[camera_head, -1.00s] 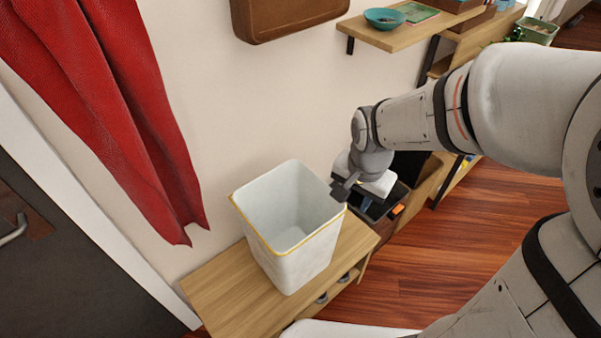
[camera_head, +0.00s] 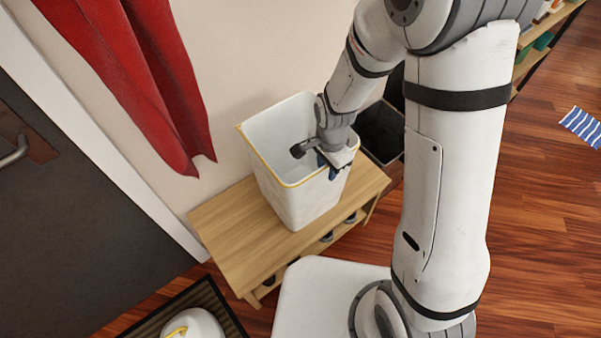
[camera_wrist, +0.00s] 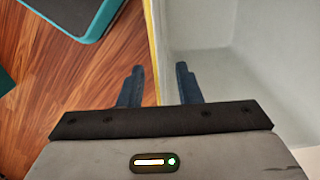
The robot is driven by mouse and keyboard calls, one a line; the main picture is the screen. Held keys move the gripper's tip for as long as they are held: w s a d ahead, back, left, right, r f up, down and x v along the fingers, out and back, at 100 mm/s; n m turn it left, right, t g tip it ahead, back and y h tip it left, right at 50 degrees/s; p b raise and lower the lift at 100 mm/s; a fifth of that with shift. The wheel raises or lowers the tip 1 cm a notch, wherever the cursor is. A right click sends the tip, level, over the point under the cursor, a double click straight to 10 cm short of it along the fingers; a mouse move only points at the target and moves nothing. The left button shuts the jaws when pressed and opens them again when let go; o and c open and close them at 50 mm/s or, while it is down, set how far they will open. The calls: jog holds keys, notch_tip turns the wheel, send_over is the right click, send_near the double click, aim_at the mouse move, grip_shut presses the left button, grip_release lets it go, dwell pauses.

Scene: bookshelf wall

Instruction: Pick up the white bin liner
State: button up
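The white bin liner (camera_head: 300,200) is a tall open-topped box with a yellow rim. It stands upright on a wooden bench (camera_head: 235,240) by the wall. My gripper (camera_head: 322,163) is at its right rim in the head view, tilted downward. In the wrist view, my gripper (camera_wrist: 160,82) has its two dark fingers apart. The yellow rim of the bin liner (camera_wrist: 157,45) runs between them, with one finger on the inner side and one on the outer. Contact with the wall cannot be told. The arm hides part of the rim's right side.
A dark open bin (camera_head: 381,130) stands just behind and right of the bench. A dark tray (camera_head: 215,290) with a white object lies at the front left. A red cloth (camera_head: 165,90) hangs left. Wooden floor (camera_head: 540,220) is open to the right.

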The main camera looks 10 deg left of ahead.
jog(key=shift+f, duration=1.3)
jog(key=shift+c, duration=0.2)
grip_shut()
